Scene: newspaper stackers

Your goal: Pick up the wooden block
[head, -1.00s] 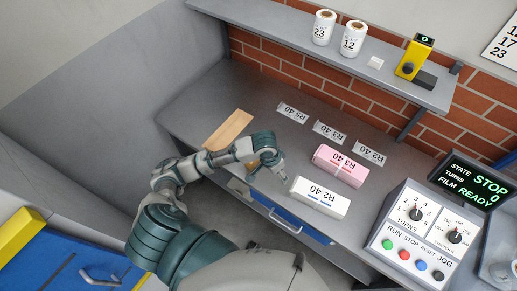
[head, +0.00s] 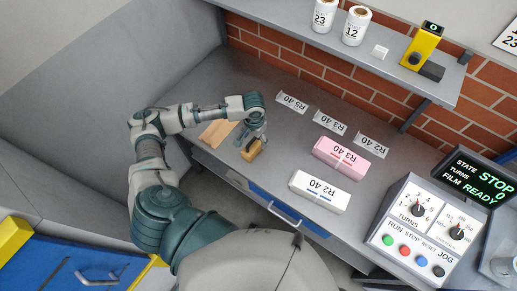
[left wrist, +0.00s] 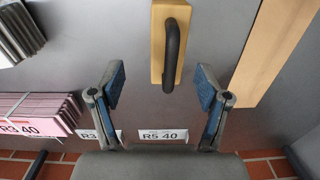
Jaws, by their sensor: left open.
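The wooden block (head: 254,152) is a small tan block near the front edge of the table. In the left wrist view the block (left wrist: 158,42) has a dark curved handle (left wrist: 171,55) on its top. My left gripper (head: 251,137) is over the block in the head view and hides part of it. In the left wrist view the open left gripper (left wrist: 160,82) has its fingers on either side of the block's line, with the block just beyond the fingertips and nothing between them. My right gripper is not in view.
A flat wooden board (head: 213,133) lies left of the block, partly behind my arm; it shows in the left wrist view (left wrist: 272,50). A pink bundle (head: 341,154) and a white bundle (head: 319,189) lie to the right. The control box (head: 420,228) stands farther right. Paper labels lie behind.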

